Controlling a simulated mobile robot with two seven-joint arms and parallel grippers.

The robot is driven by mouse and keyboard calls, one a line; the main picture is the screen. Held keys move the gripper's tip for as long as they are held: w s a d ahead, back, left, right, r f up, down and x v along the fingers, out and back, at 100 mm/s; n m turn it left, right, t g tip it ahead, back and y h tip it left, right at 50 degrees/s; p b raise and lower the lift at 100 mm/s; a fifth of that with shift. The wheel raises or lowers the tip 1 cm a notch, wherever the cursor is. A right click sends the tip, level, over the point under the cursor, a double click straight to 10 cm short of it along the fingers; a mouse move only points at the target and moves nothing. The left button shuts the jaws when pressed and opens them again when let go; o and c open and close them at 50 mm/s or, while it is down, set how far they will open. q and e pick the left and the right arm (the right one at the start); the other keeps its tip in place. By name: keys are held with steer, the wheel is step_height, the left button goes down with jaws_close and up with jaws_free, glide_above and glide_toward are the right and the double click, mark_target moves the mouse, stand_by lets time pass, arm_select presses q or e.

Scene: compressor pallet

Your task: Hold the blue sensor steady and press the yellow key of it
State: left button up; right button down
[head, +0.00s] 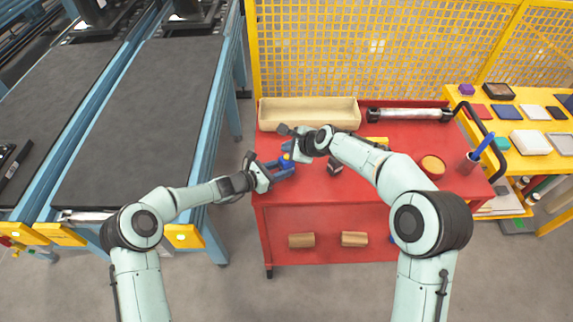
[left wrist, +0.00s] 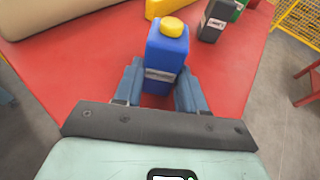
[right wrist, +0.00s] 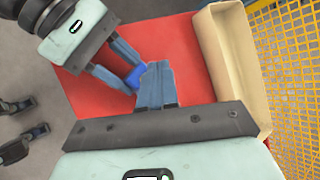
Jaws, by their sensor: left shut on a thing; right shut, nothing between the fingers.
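The blue sensor (left wrist: 165,58) stands upright between the fingers of my left gripper (left wrist: 158,88), which is shut on its sides. Its round yellow key (left wrist: 172,27) is on top, clear of any finger in the left wrist view. In the head view the sensor (head: 285,163) is at the left part of the red table. My right gripper (right wrist: 156,84) is shut and empty. In the right wrist view its fingers overlap the sensor (right wrist: 135,77) and hide the key. The right fingers do not show in the left wrist view, so they appear to be above the sensor, apart from it.
The red cart top (head: 315,187) carries a long beige tray (head: 308,112) at the back and a metal cylinder (head: 408,114). A dark labelled block (left wrist: 215,20) and a yellow object (left wrist: 165,7) are beyond the sensor. A yellow mesh fence (head: 380,50) rises behind.

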steer(key=shift+r, duration=2.15)
arm_select(q)
steer(key=o, duration=0.9)
steer(key=shift+a, duration=0.1)
steer(key=v, duration=1.2)
steer(key=shift+s+r, duration=0.1)
